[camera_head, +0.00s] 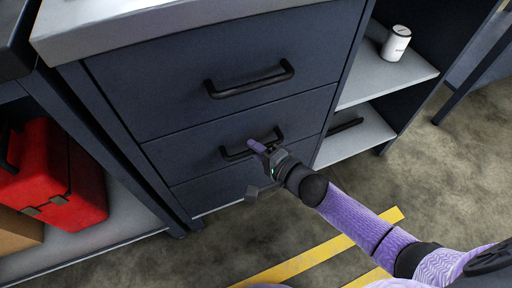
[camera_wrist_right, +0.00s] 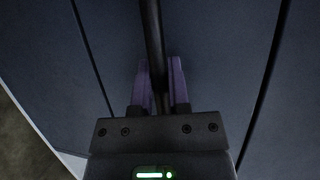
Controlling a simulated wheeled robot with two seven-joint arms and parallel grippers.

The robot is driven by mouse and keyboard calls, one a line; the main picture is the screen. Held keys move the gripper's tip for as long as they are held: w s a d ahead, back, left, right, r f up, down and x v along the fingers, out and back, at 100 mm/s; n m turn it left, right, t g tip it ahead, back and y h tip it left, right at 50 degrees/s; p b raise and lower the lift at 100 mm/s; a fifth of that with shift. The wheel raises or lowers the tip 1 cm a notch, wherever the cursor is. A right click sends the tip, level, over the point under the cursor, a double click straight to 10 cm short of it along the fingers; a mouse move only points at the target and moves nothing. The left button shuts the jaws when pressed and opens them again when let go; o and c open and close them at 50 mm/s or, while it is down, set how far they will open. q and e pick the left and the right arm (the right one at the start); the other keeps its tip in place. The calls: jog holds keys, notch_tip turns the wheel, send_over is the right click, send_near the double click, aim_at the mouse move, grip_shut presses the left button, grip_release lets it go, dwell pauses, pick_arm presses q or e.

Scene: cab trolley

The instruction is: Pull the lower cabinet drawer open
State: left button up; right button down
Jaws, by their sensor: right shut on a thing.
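The dark blue-grey cabinet shows an upper drawer (camera_head: 170,90) with a black bar handle (camera_head: 250,82). The lower drawer (camera_head: 190,158) under it has its own black bar handle (camera_head: 232,155). Its front looks flush with the cabinet, so it appears closed. My right gripper (camera_head: 259,147) is at this lower handle and partly covers it. In the right wrist view, the purple fingers of my right gripper (camera_wrist_right: 161,85) are on both sides of the dark handle bar (camera_wrist_right: 152,40) and shut on it. My left gripper is not in view.
A plain panel (camera_head: 210,189) lies below the lower drawer. A red toolbox (camera_head: 55,180) sits on a shelf at left. A white canister (camera_head: 396,43) stands on the open shelf (camera_head: 365,80) at right. The floor in front is clear, with yellow stripes (camera_head: 300,262).

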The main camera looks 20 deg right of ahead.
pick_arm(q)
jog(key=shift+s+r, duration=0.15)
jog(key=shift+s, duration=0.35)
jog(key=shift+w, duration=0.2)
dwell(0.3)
